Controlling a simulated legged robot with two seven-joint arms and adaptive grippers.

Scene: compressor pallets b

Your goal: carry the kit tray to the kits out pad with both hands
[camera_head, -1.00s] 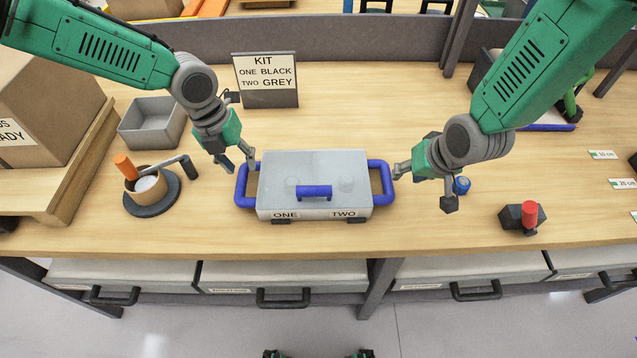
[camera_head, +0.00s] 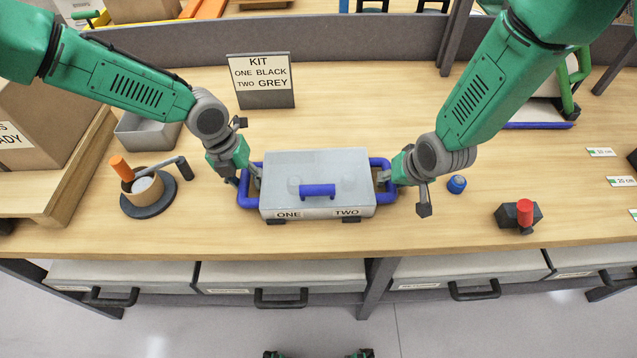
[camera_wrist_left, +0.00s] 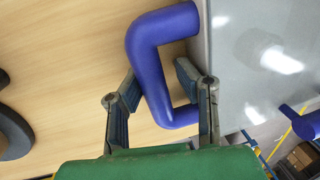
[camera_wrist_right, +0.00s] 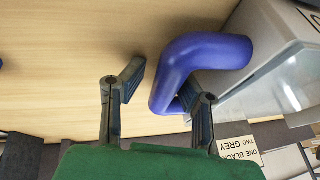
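The kit tray (camera_head: 318,170) is a grey lidded case on the bench, with a blue front handle and the labels ONE and TWO. A blue side handle (camera_head: 246,188) is on its left and another (camera_head: 386,172) on its right. My left gripper (camera_head: 247,180) is at the left handle; in the left wrist view its open fingers (camera_wrist_left: 160,95) stand either side of the blue bar. My right gripper (camera_head: 386,178) is at the right handle; in the right wrist view its open fingers (camera_wrist_right: 165,85) straddle the bar. The kits out pad cannot be made out.
A KIT sign (camera_head: 262,82) stands behind the tray. A crank device (camera_head: 148,190), a grey bin (camera_head: 150,130) and a cardboard box (camera_head: 50,120) are at left. A blue knob (camera_head: 456,184) and a red-topped block (camera_head: 520,214) are at right. Bench between them is clear.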

